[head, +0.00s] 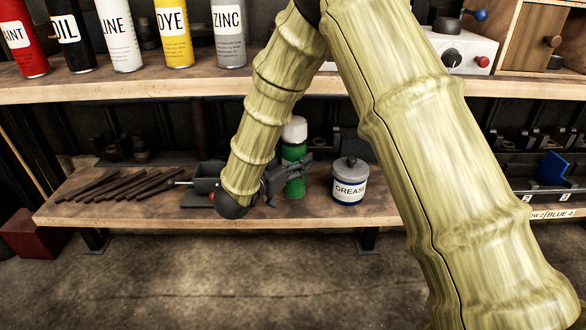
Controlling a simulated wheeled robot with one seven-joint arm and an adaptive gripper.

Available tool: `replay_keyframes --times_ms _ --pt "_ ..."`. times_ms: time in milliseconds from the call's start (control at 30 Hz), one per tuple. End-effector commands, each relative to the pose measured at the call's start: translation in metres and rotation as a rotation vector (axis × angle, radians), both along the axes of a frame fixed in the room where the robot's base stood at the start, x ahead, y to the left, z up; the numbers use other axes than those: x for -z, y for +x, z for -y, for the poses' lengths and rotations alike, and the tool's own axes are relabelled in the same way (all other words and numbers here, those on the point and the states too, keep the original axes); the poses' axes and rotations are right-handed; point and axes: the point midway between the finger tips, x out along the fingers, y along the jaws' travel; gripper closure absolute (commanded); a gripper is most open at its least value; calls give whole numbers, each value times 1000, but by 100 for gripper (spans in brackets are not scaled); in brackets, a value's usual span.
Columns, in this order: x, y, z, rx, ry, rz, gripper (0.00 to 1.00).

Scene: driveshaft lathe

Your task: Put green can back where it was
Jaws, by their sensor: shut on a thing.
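The green can (294,151) has a white cap and stands upright at the lower wooden shelf, left of the grease tin. My gripper (290,176) reaches it from the left and is shut on its lower middle part. The gripper's fingers and wrist hide part of the can. The can's bottom appears at or just above the shelf surface; I cannot tell whether it touches.
A grey-lidded grease tin (349,182) stands close right of the can. A small vise (203,186) and several dark rods (125,186) lie to the left. The upper shelf (120,88) holds several labelled cans. Bare shelf shows along the front edge.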

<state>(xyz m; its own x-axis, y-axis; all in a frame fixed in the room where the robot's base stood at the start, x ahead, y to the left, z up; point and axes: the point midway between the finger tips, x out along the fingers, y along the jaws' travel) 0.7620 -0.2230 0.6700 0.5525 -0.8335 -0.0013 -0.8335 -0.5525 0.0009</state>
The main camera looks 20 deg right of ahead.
Motion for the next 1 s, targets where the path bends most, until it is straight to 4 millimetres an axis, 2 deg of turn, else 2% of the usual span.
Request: replay_keyframes --times_ms 100,400,633,1000 --pt "2 15 3 0 0 4 85" --pt "3 31 7 0 0 4 85" --pt "36 30 7 -1 0 1 85" --pt "37 30 6 -1 -1 2 85"
